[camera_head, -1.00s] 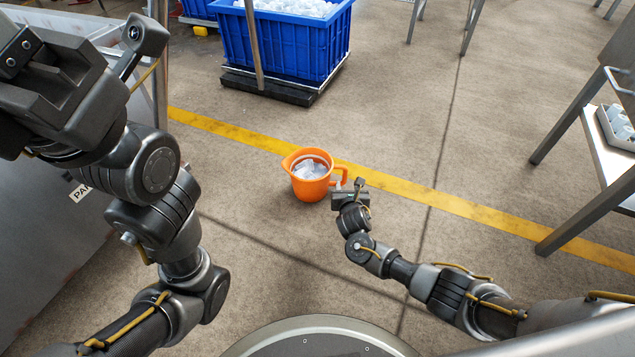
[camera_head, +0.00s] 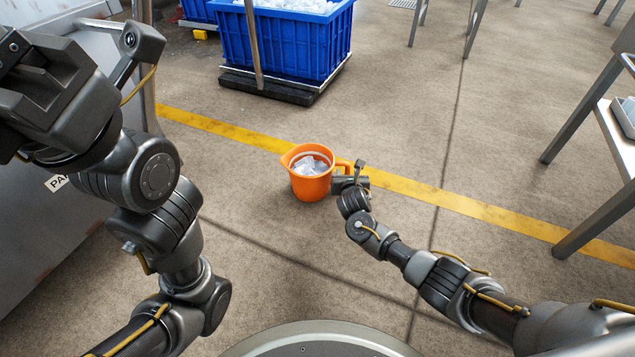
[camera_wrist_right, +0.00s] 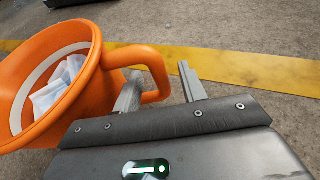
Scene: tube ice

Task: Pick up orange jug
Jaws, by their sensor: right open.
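The orange jug (camera_head: 309,185) stands upright on the concrete floor, holding pale ice pieces, with its handle to the right. My right gripper (camera_head: 343,178) is at the handle in the head view. In the right wrist view, the jug (camera_wrist_right: 85,100) fills the left side. The open fingers of the right gripper (camera_wrist_right: 160,88) sit on either side of the handle's outer part, the left finger within the handle loop. I cannot tell if they touch it. My left gripper (camera_head: 45,85) is raised at the upper left; its fingertips are not clearly shown.
A blue crate (camera_head: 285,45) of ice stands on a dark wheeled base behind the jug. A yellow floor line (camera_head: 440,197) runs just behind the jug. A metal table (camera_head: 618,150) is at the right and a grey metal cabinet (camera_head: 45,240) at the left. Floor around the jug is clear.

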